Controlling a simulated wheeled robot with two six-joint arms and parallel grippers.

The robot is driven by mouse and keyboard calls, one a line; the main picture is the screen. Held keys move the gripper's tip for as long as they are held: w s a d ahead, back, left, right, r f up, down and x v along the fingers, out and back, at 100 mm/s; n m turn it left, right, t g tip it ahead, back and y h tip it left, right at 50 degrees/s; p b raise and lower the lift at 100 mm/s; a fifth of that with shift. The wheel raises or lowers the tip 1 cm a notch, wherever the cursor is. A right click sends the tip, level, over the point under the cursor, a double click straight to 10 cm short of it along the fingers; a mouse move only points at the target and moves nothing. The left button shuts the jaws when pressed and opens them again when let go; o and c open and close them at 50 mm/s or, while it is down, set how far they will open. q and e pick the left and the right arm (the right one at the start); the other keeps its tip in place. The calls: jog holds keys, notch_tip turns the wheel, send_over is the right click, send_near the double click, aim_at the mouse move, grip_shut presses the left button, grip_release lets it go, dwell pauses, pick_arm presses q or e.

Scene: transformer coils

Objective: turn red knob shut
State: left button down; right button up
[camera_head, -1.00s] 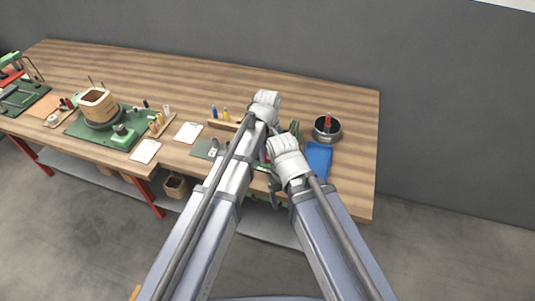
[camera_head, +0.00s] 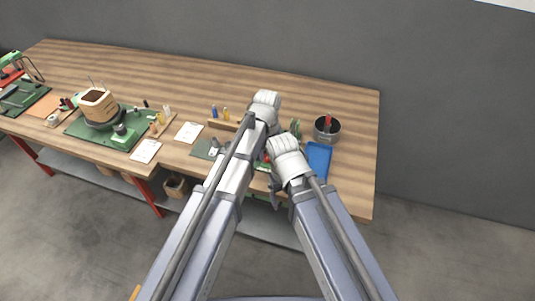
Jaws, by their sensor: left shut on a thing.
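A small red patch (camera_head: 266,158), which looks like part of the red knob, shows between my two forearms on the right part of the bench. Most of it is hidden by my arms. My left gripper (camera_head: 271,127) is over the bench just beyond that patch; its fingertips are largely hidden, and it is shut on what I take to be the red knob. My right gripper (camera_head: 275,188) is close beside the patch, nearer to me. Its white wrist covers part of the work area, and its jaw opening cannot be made out.
A dark round pot (camera_head: 337,136) with a red-handled tool and a blue tray (camera_head: 319,158) lie to the right. A wooden rack (camera_head: 222,124) with small bottles, white sheets (camera_head: 188,132) and a green mat (camera_head: 75,126) with a coil are to the left. The back of the wooden bench is clear.

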aim_at(267, 156)
pick_arm(q)
jog(key=m, duration=0.5)
jog(key=shift+m, duration=2.4)
jog(key=c, duration=0.6)
grip_release()
jog(key=shift+o, duration=0.2)
notch_tip(267, 156, up, 8)
jog(key=p, duration=0.8)
jog(key=shift+f, duration=0.1)
